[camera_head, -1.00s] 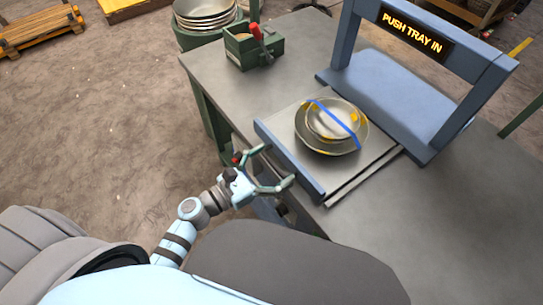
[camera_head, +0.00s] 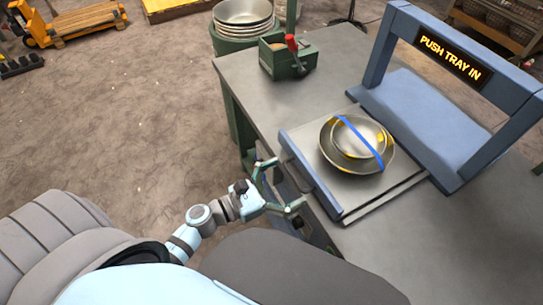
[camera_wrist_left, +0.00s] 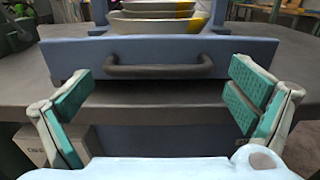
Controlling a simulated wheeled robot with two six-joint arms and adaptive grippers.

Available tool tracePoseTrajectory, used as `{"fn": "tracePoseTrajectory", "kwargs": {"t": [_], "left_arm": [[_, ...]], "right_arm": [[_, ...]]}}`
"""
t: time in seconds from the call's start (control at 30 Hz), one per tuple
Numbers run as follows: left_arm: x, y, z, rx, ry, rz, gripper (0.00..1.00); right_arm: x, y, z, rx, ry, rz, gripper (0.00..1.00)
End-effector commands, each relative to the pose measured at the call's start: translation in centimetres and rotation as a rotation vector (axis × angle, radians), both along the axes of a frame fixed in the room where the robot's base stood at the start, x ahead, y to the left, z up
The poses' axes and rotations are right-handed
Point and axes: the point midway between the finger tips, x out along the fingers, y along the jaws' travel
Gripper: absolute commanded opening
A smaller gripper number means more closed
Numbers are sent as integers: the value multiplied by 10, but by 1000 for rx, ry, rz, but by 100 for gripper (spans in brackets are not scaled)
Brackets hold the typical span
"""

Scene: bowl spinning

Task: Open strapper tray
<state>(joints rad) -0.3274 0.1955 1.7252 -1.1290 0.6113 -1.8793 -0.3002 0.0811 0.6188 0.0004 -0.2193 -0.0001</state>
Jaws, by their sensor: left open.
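The strapper tray (camera_head: 313,186) is slid out of the blue strapper frame (camera_head: 431,110) over the table. Its blue front panel with a dark bar handle (camera_wrist_left: 158,67) faces my left gripper in the left wrist view. Stacked metal bowls (camera_head: 357,146) with yellow marks and a blue strap sit on the tray. The strapper's sign (camera_head: 450,58) reads "PUSH TRAY IN". My left gripper (camera_head: 279,187) is open and empty just short of the tray front, its fingers on either side of the handle and apart from it. My right gripper is not in view.
A green vise-like box (camera_head: 286,57) with a red knob stands at the table's far left corner. A stack of metal bowls (camera_head: 243,17) sits on a green stand behind it. The grey table (camera_head: 248,83) is bare left of the tray.

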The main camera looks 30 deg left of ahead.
Motion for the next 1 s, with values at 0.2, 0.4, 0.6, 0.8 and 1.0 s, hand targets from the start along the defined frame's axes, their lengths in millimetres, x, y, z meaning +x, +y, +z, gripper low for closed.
{"fn": "tracePoseTrajectory", "kwargs": {"t": [0.2, 0.4, 0.6, 0.8, 1.0], "left_arm": [[-50, 34, -1, 5, 7, -5, 100], [-78, 54, -1, 5, 2, -4, 100], [-81, 56, 0, 4, 0, -3, 100], [-81, 56, 0, 4, 0, -3, 100], [-80, 56, 0, -31, 26, -1, 100]], "right_arm": [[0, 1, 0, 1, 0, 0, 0], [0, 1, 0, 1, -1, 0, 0], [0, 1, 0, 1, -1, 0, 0], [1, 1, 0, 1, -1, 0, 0], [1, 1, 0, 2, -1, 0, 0]]}}
